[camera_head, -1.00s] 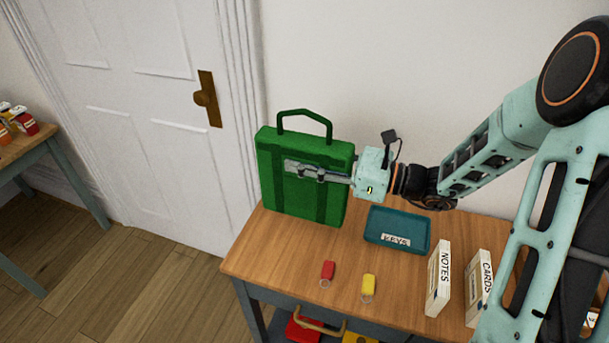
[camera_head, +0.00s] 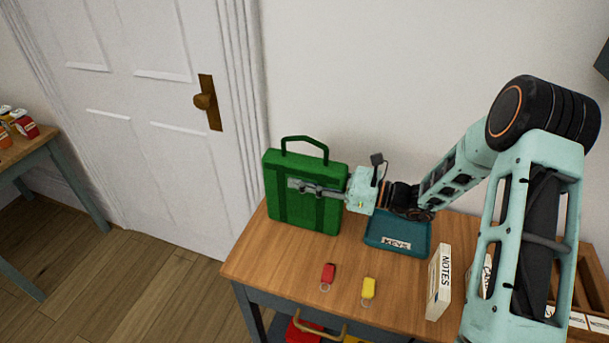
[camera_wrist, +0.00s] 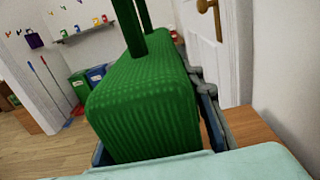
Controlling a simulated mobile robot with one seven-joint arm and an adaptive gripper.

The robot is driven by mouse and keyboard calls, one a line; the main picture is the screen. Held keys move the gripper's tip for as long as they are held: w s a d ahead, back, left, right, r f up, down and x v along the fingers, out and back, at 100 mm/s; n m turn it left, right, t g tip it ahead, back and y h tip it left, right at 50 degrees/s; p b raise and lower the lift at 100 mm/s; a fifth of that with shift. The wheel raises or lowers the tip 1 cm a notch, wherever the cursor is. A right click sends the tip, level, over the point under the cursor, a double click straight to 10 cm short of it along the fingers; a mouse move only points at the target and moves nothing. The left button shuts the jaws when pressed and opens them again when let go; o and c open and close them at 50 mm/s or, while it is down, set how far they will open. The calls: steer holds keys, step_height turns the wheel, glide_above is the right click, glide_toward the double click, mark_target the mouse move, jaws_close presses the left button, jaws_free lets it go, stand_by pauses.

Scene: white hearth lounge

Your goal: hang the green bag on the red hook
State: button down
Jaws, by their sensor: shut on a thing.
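The green bag (camera_head: 306,217) is upright at the back left of the wooden table, its handle loop on top. My gripper (camera_head: 300,187) is shut on it from the right, with a finger across its front face. I cannot tell if its base touches the table. In the wrist view the bag (camera_wrist: 145,105) fills the middle between the fingers.
On the table (camera_head: 270,255) are a teal KEYS tray (camera_head: 425,241), red (camera_head: 328,272) and yellow (camera_head: 368,288) key tags, and a NOTES box (camera_head: 439,283). A white door (camera_head: 150,100) stands behind at left. Open floor (camera_head: 150,285) lies left of the table.

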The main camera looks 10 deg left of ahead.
steer(key=shift+f, duration=0.25)
steer(key=c, duration=1.3)
jaws_free()
steer(key=shift+r, duration=0.1)
